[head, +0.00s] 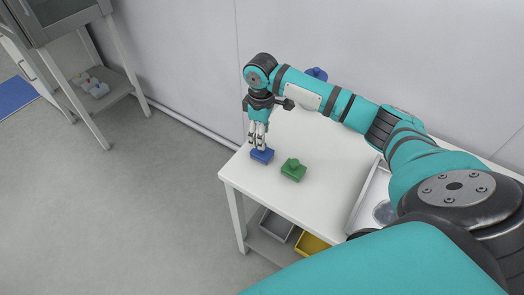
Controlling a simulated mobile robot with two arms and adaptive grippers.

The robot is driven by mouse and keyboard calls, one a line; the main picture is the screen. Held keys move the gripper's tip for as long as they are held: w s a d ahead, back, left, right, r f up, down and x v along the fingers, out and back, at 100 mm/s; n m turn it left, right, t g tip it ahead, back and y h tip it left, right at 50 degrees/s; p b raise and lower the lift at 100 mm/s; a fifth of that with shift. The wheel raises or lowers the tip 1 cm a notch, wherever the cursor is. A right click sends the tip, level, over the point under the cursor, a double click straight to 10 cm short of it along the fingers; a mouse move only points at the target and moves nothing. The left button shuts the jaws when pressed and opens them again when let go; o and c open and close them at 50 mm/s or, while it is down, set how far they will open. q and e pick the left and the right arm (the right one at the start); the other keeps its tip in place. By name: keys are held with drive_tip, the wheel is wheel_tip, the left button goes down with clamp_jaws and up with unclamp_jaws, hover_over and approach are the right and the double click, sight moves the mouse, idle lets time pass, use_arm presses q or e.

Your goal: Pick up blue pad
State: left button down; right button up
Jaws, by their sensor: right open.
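The blue pad (262,156) is a small blue block lying on the white table near its left end. My right gripper (258,146) points straight down with its fingertips at the top of the blue pad. The fingers look open, and I cannot tell whether they touch the pad. The upper middle of the pad is partly covered by the fingers. A green block (293,170) with a raised knob lies just to the right of the pad. My left gripper is not in view.
The white table (270,187) stands against a wall. A tray (366,200) with a round clear item lies at its right. Another blue object (316,74) shows behind my right arm. Grey (275,225) and yellow (312,245) bins sit below. The table front is clear.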

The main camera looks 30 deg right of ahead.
sight(264, 157)
wheel_tip(264, 157, down, 5)
drive_tip(key=shift+s+p, duration=0.1)
drive_tip(key=shift+p, duration=0.4)
clamp_jaws()
